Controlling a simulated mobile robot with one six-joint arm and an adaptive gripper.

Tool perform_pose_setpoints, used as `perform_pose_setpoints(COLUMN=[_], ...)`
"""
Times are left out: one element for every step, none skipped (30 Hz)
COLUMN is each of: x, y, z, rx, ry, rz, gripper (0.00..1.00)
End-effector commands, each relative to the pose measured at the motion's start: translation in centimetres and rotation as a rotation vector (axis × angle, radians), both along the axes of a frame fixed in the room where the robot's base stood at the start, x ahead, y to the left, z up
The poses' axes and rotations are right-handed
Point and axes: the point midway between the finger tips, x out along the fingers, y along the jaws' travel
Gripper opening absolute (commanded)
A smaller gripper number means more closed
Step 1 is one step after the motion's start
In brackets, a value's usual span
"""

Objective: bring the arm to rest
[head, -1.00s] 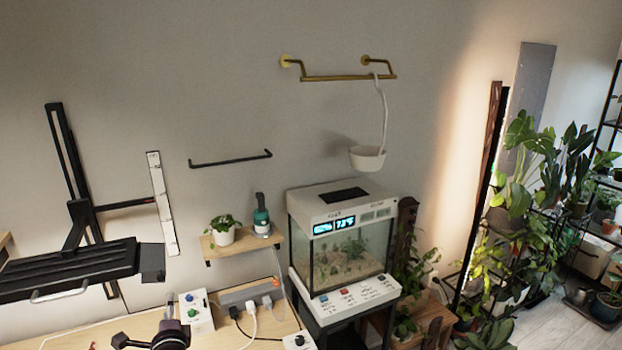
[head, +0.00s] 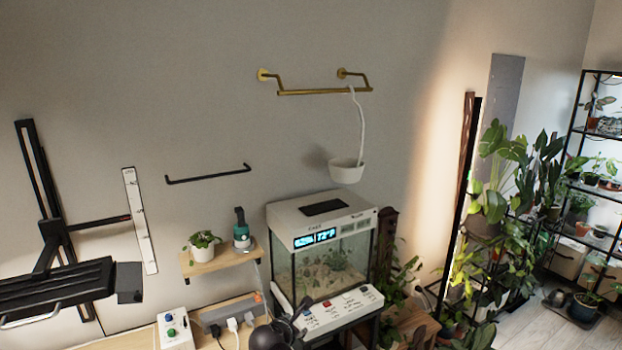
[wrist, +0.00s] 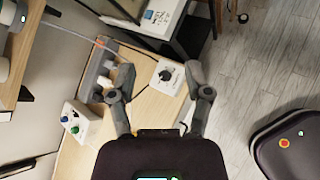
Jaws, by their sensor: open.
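My gripper (wrist: 160,80) shows in the wrist view with its two grey fingers spread wide apart and nothing between them. It points down over the wooden desk (wrist: 148,104). A white box with a black dial (wrist: 168,76) lies below, near the right finger, and a grey power strip (wrist: 97,72) lies beyond the left finger. In the head view a dark part of my arm (head: 268,337) shows at the bottom edge, in front of the desk and near the aquarium's stand. The gripper's fingers cannot be made out clearly there.
A white box with blue and green knobs (head: 175,329) stands on the desk. The aquarium (head: 325,262) is right of it. A small shelf (head: 215,260) holds a potted plant and a bottle. A white hanging pot (head: 346,171) hangs from a brass rail (head: 325,91).

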Motion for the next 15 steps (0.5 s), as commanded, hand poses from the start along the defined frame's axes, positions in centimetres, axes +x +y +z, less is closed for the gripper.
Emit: perform_pose_setpoints(x=[0.0, -0.1, -0.2, -0.3, -0.4, -0.6, -0.8, -1.0, -1.3, -1.6, -1.8, -2.1, -2.4, -2.7, -3.1], y=[-1.8, -2.6, -3.8, -4.6, -5.5, -6.5, -7.3, -8.1, -9.0, -9.8, -10.4, -11.4, -12.0, -12.6, -13.4], z=[-0.6, -1.0, -1.5, -1.8, -2.2, -2.6, -3.0, -3.3, -3.8, -4.1, -4.4, -4.8, -5.1, -5.4, -5.7], rx=[0.073, 0.121, 0.182, 0.229, 0.273, 0.332, 0.377, 0.420, 0.475, 0.516, 0.556, 0.608, 0.647, 0.686, 0.734], ry=[0.015, 0.024, 0.035, 0.042, 0.049, 0.057, 0.064, 0.070, 0.076, 0.080, 0.084, 0.089, 0.092, 0.096, 0.099], rz=[-0.084, -0.135, -0.205, -0.259, -0.313, -0.386, -0.439, -0.496, -0.569, -0.627, -0.683, -0.760, -0.816, -0.877, -0.954], gripper=[0.64, 0.64, 0.64, 0.64, 0.64, 0.64, 0.64, 0.64, 0.64, 0.64, 0.64, 0.64, 0.64, 0.64, 0.64])
